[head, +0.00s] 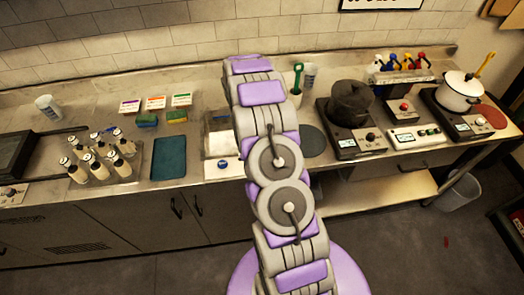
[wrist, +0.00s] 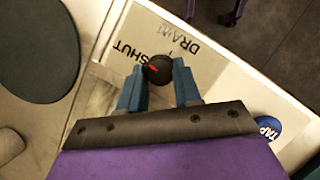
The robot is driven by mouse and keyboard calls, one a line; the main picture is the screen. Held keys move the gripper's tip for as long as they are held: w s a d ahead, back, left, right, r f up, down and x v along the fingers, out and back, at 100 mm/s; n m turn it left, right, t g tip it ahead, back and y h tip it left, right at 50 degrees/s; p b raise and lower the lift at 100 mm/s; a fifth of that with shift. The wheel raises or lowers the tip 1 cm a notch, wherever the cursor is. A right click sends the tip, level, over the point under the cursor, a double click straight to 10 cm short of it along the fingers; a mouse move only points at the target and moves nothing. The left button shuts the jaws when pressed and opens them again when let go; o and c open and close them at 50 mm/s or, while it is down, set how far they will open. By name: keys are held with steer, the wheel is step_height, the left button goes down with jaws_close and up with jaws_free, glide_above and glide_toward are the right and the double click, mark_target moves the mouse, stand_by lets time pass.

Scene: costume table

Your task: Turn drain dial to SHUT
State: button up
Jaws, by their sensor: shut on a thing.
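In the wrist view, the drain dial (wrist: 159,72) is a dark round knob with a red pointer mark on its left part. It sits on a pale panel (wrist: 212,72) lettered SHUT and DRAIN. SHUT is printed up and left of the dial, DRAIN up and right. My gripper (wrist: 158,78) is shut on the dial, one blue-grey finger on each side. The exact setting is hard to tell, since the mark is small. In the head view my arm hides the dial and my gripper.
On the counter, bottles (head: 100,160) and a teal mat (head: 169,158) stand left of my arm. A dark pot (head: 351,103) and a white pot (head: 459,92) stand on burners to the right.

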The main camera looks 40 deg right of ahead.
steer(key=shift+n, duration=0.6)
steer(key=o, duration=1)
steer(key=shift+o, duration=0.2)
steer(key=p+v, duration=0.1)
steer(key=v, duration=1.6)
steer(key=shift+a+r, duration=0.2)
